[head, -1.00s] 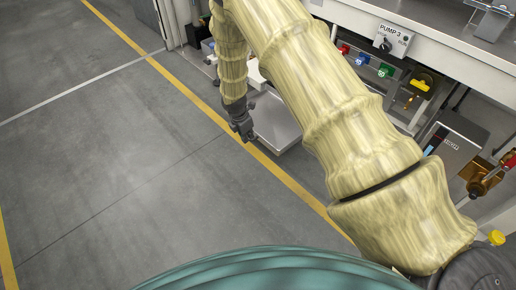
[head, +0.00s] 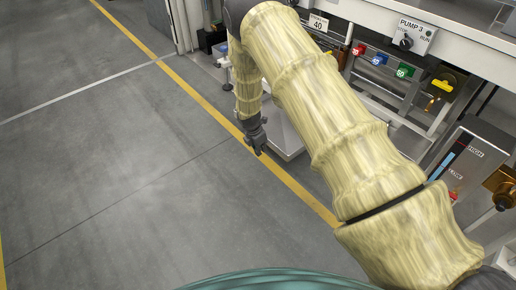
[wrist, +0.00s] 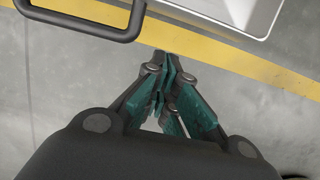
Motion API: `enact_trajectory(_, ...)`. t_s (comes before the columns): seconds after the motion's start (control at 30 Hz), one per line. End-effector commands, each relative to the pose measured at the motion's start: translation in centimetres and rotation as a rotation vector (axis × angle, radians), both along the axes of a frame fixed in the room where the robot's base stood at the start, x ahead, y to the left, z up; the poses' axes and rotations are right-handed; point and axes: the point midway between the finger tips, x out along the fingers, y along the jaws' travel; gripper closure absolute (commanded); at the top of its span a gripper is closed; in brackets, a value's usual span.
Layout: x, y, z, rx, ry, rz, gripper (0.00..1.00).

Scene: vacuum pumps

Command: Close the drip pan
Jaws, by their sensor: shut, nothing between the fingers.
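The drip pan (head: 285,140) is a pale grey, shallow tray low under the bench, sticking out towards the yellow floor line. My arm hides part of it in the head view. In the wrist view, a white corner of the pan (wrist: 266,30) shows at the top right. A dark bar handle (wrist: 80,32) shows at the top left; whether it joins the pan is out of frame. My gripper (head: 258,151) is low beside the pan's near left side. In the wrist view my gripper (wrist: 166,58) is shut and empty, its tips apart from pan and handle.
The bench above carries the PUMP 3 switch (head: 406,43) and red, blue and green tags (head: 379,59). A grey gauge box (head: 468,155) and brass fittings stand at the right. The floor left of the yellow line (head: 190,90) is clear.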

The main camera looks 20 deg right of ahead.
Motion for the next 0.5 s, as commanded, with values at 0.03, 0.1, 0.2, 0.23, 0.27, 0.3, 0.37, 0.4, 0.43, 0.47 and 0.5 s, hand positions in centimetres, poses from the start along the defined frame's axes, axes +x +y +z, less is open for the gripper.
enact_trajectory(0.03, 0.5, -0.9, 0.0, 0.000, -0.007, -0.005, 1.00)
enact_trajectory(0.1, 0.8, -1.6, 0.1, 0.000, -0.007, -0.005, 1.00)
enact_trajectory(0.2, 1.1, -2.4, 0.1, -0.001, -0.005, -0.002, 1.00)
enact_trajectory(0.23, 1.1, -2.5, 0.1, -0.001, -0.005, -0.002, 1.00)
enact_trajectory(0.27, 1.2, -2.7, 0.2, -0.001, -0.005, -0.002, 1.00)
enact_trajectory(0.3, 1.2, -2.9, 0.2, -0.001, -0.005, -0.002, 1.00)
enact_trajectory(0.37, 1.3, -3.1, 0.3, 0.000, -0.005, -0.003, 1.00)
enact_trajectory(0.4, 1.3, -3.2, 0.3, 0.000, -0.005, -0.003, 1.00)
enact_trajectory(0.43, 1.3, -3.3, 0.3, 0.000, -0.005, -0.002, 1.00)
enact_trajectory(0.47, 1.3, -3.3, 0.4, 0.000, -0.005, -0.002, 1.00)
enact_trajectory(0.5, 1.4, -3.3, 0.4, 0.000, -0.005, -0.002, 1.00)
